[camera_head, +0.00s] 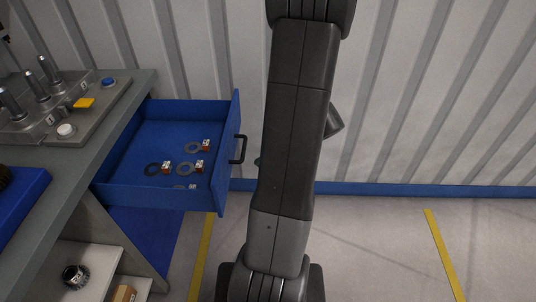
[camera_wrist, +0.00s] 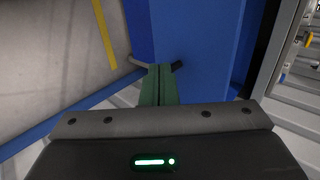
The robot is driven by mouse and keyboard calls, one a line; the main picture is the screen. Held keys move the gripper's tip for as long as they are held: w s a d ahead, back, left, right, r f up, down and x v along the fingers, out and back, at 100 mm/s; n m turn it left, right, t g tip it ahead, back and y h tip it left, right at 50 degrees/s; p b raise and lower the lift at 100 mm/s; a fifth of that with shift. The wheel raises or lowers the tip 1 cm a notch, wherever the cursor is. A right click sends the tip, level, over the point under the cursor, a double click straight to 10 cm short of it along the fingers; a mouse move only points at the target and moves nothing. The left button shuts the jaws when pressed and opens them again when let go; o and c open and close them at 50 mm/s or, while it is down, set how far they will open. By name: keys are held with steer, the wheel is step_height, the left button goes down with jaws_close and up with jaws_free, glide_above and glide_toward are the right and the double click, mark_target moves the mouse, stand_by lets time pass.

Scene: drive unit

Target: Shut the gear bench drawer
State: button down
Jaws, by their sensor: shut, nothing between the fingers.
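The blue gear bench drawer (camera_head: 228,165) stands pulled out from the bench at the left in the head view. In the head view my arm hides most of the gripper, with only a bit of green showing right of the handle.
Several washers and small tagged parts (camera_head: 197,147) lie in the drawer. The grey bench top (camera_head: 105,150) carries a lever panel (camera_head: 60,115) and a blue tray (camera_head: 20,205). A lower shelf (camera_head: 85,270) holds a gear. A corrugated wall (camera_head: 420,90) stands behind; floor at right is clear.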

mark_target(227, 173)
steer(key=shift+w+a+f, duration=0.1)
steer(key=shift+a+f, duration=0.55)
steer(key=shift+a, duration=0.7)
steer(key=shift+a+f, duration=0.6)
steer(key=shift+a, duration=0.8)
steer(key=shift+w+a+f, duration=0.1)
steer(key=shift+a+f, duration=0.55)
steer(key=shift+a, duration=0.7)
steer(key=a+b, duration=0.1)
steer(key=a, duration=1)
steer(key=a+b, duration=0.2)
steer(key=a, duration=0.9)
steer(key=w+a+b, duration=0.1)
steer(key=a, duration=1.1)
steer(key=shift+a+r, duration=0.1)
steer(key=shift+r, duration=0.1)
steer(key=shift+w, duration=0.1)
